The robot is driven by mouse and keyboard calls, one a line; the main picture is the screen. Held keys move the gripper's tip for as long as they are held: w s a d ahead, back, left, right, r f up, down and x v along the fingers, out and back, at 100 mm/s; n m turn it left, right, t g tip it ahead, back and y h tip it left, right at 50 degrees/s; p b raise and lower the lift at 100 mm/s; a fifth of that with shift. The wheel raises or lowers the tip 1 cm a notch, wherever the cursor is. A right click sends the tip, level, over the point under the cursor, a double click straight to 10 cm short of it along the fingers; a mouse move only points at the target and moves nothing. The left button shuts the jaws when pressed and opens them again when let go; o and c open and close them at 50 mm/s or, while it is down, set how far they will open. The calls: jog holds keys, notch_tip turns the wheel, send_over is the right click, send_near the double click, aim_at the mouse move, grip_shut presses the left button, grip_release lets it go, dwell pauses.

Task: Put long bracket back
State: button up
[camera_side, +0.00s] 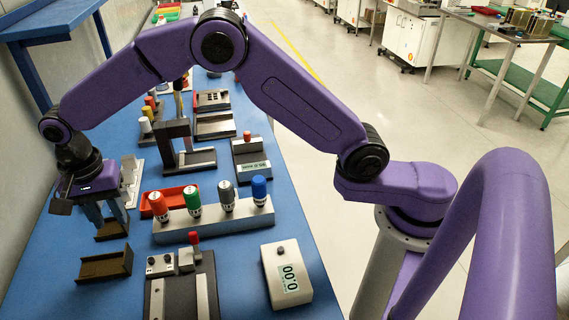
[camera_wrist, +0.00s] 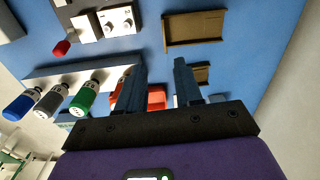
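Two brown brackets lie on the blue table at the left in the side view. The nearer one (camera_side: 105,266) looks the longer and is likely the long bracket; it also shows in the wrist view (camera_wrist: 195,29), clear of my fingers. The other, smaller-looking bracket (camera_side: 112,231) is just below my gripper (camera_side: 105,213). In the wrist view this smaller bracket (camera_wrist: 203,72) is partly hidden behind the right finger. My gripper (camera_wrist: 159,82) has its fingers apart with nothing visible held between them. Whether the fingers touch the smaller bracket, I cannot tell.
A grey rack (camera_side: 215,224) with red, green, grey and blue-capped bottles stands to the right of the brackets. A red bin (camera_side: 173,199) sits behind it. A control fixture (camera_side: 182,285) and a white display box (camera_side: 286,274) stand in front. Blue table is clear around the nearer bracket.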

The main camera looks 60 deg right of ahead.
jog(key=s+d+r+n, duration=0.2)
jog(key=s+d+n, duration=0.8)
jog(key=s+d, duration=0.4)
jog(key=s+d+r+n, duration=0.3)
jog(key=s+d+n, duration=0.8)
jog(key=s, duration=0.7)
jog(key=d, duration=0.3)
jog(key=shift+s+d+r, duration=0.15)
jog(key=shift+s+d, duration=0.15)
jog(key=shift+s, duration=0.1)
